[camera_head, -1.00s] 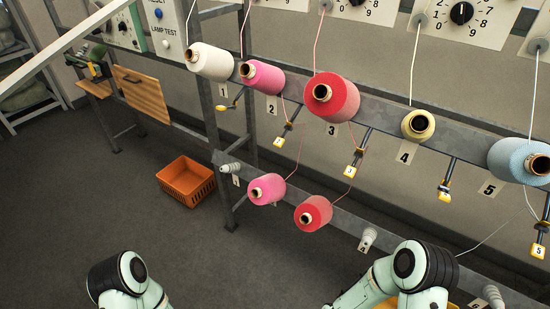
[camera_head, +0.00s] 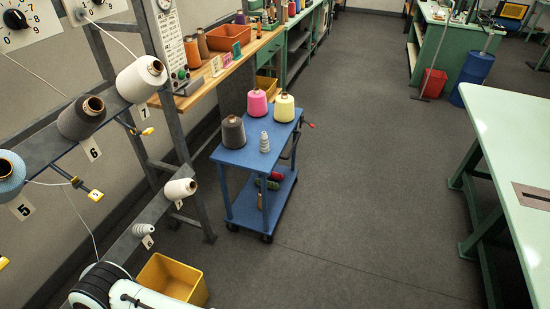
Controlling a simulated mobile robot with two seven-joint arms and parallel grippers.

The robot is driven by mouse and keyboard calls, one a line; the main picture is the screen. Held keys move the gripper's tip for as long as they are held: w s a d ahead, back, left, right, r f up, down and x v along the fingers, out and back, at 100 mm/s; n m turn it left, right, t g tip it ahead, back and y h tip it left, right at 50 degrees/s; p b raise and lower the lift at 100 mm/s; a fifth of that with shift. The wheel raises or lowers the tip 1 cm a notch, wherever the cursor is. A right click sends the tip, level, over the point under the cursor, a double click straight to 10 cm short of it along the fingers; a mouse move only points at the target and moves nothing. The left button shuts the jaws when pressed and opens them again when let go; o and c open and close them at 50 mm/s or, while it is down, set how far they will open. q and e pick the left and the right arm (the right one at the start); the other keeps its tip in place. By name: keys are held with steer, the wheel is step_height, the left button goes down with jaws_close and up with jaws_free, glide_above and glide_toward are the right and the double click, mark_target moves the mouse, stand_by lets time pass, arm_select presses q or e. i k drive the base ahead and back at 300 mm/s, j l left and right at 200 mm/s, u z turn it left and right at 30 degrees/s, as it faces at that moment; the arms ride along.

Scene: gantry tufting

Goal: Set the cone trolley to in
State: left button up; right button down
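The cone trolley (camera_head: 232,158) is a blue two-shelf cart on dark casters, standing on the floor beside the end of the cone rack. Its top shelf carries a pink cone (camera_head: 257,104), a pale yellow cone (camera_head: 284,108), a dark grey cone (camera_head: 233,132) and a small grey ribbed holder (camera_head: 264,142). Its lower shelf holds red and green items. A red-tipped handle or lever (camera_head: 309,125) sticks out at its right side. A white and black part of my arm shows at the bottom left. Neither gripper is in view.
The cone rack (camera_head: 50,140) with numbered cones runs along the left. A yellow bin (camera_head: 170,279) sits on the floor below it. A wooden bench (camera_head: 225,62) stands behind the trolley. A pale green table (camera_head: 510,130) is at the right. The floor between is clear.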

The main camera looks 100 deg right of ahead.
mark_target(266, 138)
steer(key=k+j+z, duration=0.1)
steer(key=z, duration=3.4)
steer(key=i+u, duration=0.15)
steer(key=u, duration=0.2)
steer(key=i+l+u, duration=0.1)
steer(key=u, duration=0.25)
steer(key=i+l+u, duration=0.45)
steer(key=i+l, duration=0.2)
steer(key=l, duration=0.3)
steer(key=i+l, duration=0.25)
steer(key=l, duration=0.15)
steer(key=i+l, duration=0.2)
steer(key=l, duration=0.2)
steer(key=i+l, duration=0.25)
steer(key=l, duration=0.2)
steer(key=i+l+u, duration=0.1)
steer(key=i+l, duration=0.15)
steer(key=l, duration=0.15)
